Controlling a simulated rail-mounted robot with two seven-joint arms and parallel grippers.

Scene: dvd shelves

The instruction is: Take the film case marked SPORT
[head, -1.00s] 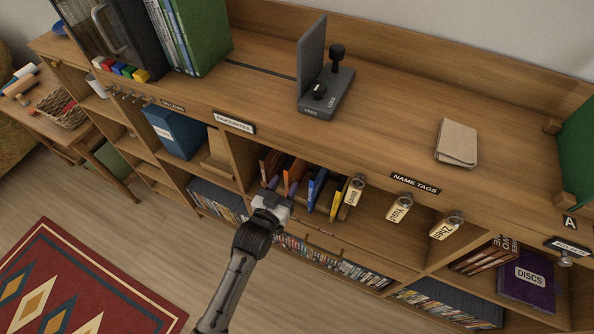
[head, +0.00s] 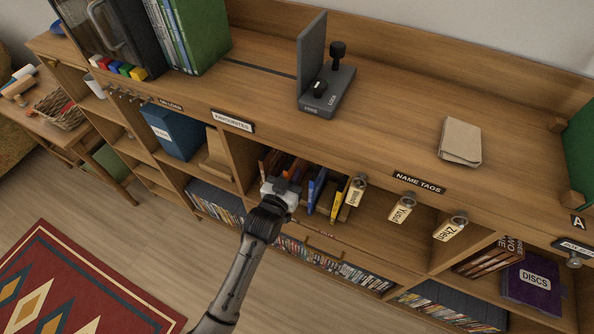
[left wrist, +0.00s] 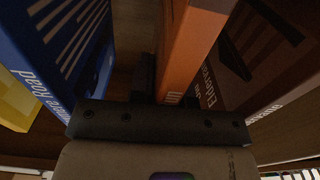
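No case with a readable SPORT mark shows. Several film cases stand in the open middle compartment: a blue case (head: 317,187), a yellow case (head: 337,205), and orange and brown ones partly behind my left gripper (head: 281,186). In the left wrist view an orange case (left wrist: 190,45) stands right in front of my left gripper (left wrist: 160,95), with one dark finger along its left side. The other finger is mostly hidden, so I cannot tell whether they grip it. A brown case (left wrist: 245,65) stands at its right and the blue case (left wrist: 65,45) at its left. My right gripper is not in view.
Name tags hang from the front edge, including one (head: 402,210) right of the cases. A purple DISCS binder (head: 532,280) stands lower right.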

